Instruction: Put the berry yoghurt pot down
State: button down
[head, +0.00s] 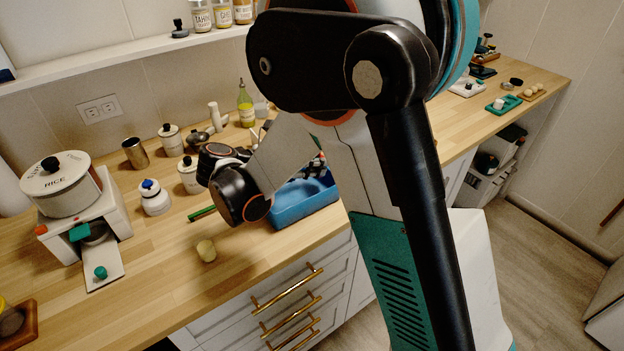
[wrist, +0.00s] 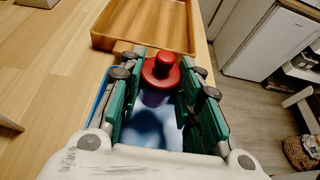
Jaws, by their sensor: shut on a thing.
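In the wrist view, the berry yoghurt pot (wrist: 160,68) has a red knobbed top and a purple and whitish body below it. My gripper (wrist: 162,82) has its green-sided fingers closed on either side of the pot. The pot's lower part is blurred, and I cannot tell whether its base touches anything. In the head view, my own arm hides the gripper and the pot.
A wooden tray (wrist: 188,50) lies on the counter just beyond the pot. A blue bin (head: 305,208) stands near the counter's front edge. Jars, a rice cooker (head: 62,190), a green pen-like stick (head: 202,213) and a small pale cup (head: 206,251) occupy the left counter.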

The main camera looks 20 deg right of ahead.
jog(key=shift+f+b, duration=0.8)
jog(key=shift+f, duration=1.35)
jog(key=shift+f, duration=0.2)
jog(key=c, duration=1.2)
grip_release()
jog(key=shift+o, duration=0.2)
jog(key=shift+r, duration=0.15)
jog(key=shift+a+r, duration=0.2)
jog(key=p+v, duration=0.4)
jog(key=v, duration=0.7)
jog(key=shift+a, duration=0.3)
jog(key=shift+r, duration=0.1)
